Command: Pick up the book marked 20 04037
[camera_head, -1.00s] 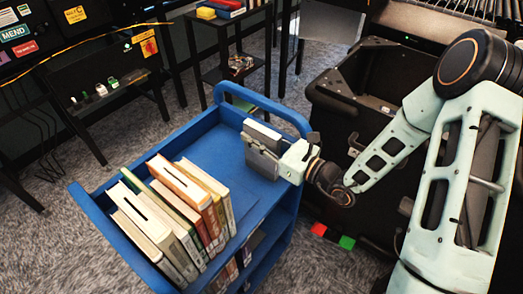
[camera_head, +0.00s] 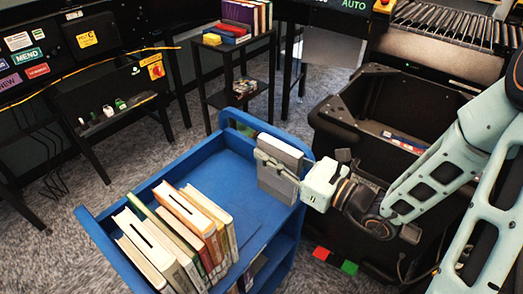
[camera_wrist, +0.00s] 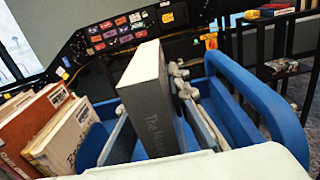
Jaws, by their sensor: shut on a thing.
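A grey book (camera_head: 285,160) stands upright at the right edge of the blue cart's top shelf in the head view. In the wrist view the grey book (camera_wrist: 150,100) rises in the middle, with dark lettering down its side. I cannot read the number 20 04037 on it. My gripper (camera_head: 277,168) reaches in from the right and is shut on the grey book, with a finger across its near face. I cannot tell whether the book's bottom touches the shelf.
The blue cart (camera_head: 180,172) holds a row of several books (camera_head: 185,235) at its near left, apart from the grey book. Its middle shelf area is clear. A black bin (camera_head: 375,125) stands close at the right. A small black table (camera_head: 240,55) with books stands behind.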

